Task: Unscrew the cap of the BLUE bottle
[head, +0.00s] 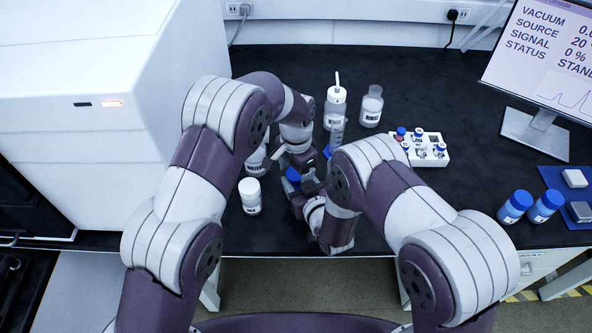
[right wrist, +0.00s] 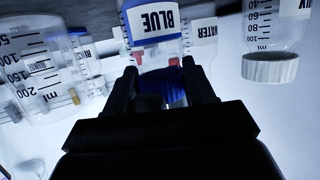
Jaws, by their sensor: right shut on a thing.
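The blue bottle's blue cap (head: 293,175) shows between my two grippers in the head view; its body is mostly hidden there by my arms. In the right wrist view, which is upside down, the BLUE label (right wrist: 157,24) faces me and the bottle looks upright. My right gripper (head: 298,186) is shut on the ribbed blue cap (right wrist: 172,90), one finger on each side. My left gripper (head: 303,160) is right beside the bottle, behind the cap in the head view. Its fingers are hidden, so its hold on the bottle body cannot be made out.
A white-capped bottle (head: 250,196) stands close on the left. Behind stand a wash bottle (head: 334,105), another bottle (head: 371,106) and a graduated cylinder (head: 337,130). A white vial rack (head: 432,160) is to the right. Two blue-capped bottles (head: 513,208) (head: 547,205) stand far right.

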